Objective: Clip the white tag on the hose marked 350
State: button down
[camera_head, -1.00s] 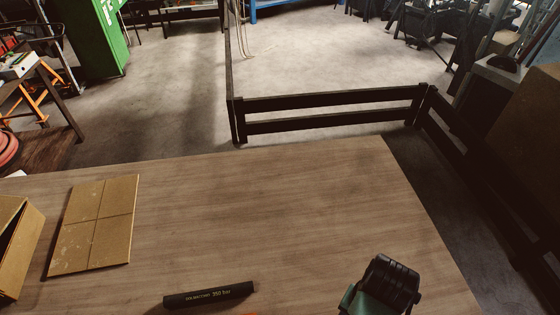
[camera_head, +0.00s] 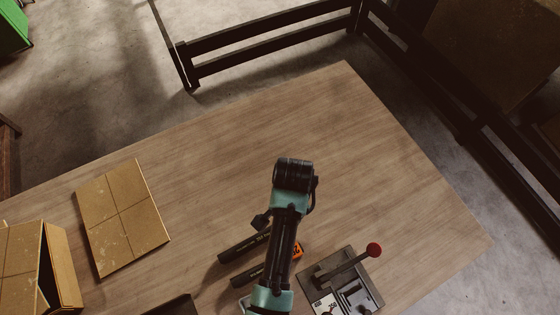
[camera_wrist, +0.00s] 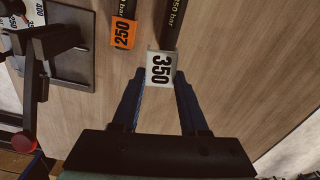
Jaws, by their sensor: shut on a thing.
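My gripper (camera_wrist: 160,82) is shut on the white tag (camera_wrist: 159,69), marked 350, its number facing the wrist camera. The tag is at the near end of a black hose (camera_wrist: 174,22) whose print reads "350 bar", overlapping that end in the wrist view. I cannot tell whether the tag is clipped around it. A second black hose (camera_wrist: 127,8) lies beside it, with an orange tag (camera_wrist: 123,33) marked 250 at its end. In the head view, my arm hides the gripper and white tag; the two dark hoses (camera_head: 239,247) show partly, with the orange tag (camera_head: 298,251).
A dark crimper (camera_head: 371,292) with a red-knobbed lever (camera_head: 373,250) stands right of the hoses. A flat cardboard piece (camera_head: 122,217) and an open cardboard box (camera_head: 62,268) lie at the left. The wooden table's (camera_head: 370,150) far half is clear; dark railings (camera_head: 270,38) stand beyond.

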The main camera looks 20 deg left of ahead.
jog(key=shift+s+a+r+m+p, duration=0.35)
jog(key=shift+a+r+m+p, duration=0.15)
jog(key=shift+a+r+p, duration=0.25)
jog(key=shift+a+f, duration=0.15)
jog(key=shift+a, duration=0.05)
notch_tip(320, 180, down, 6)
jog(key=b, duration=0.6)
jog(key=shift+s+f, duration=0.1)
jog(key=shift+f, duration=0.1)
jog(key=shift+f+b, duration=0.5)
jog(key=shift+f, duration=0.15)
jog(key=shift+f+p, duration=0.4)
jog(key=shift+f, duration=0.1)
dwell(1.4)
jog(key=shift+c, duration=1.8)
grip_release()
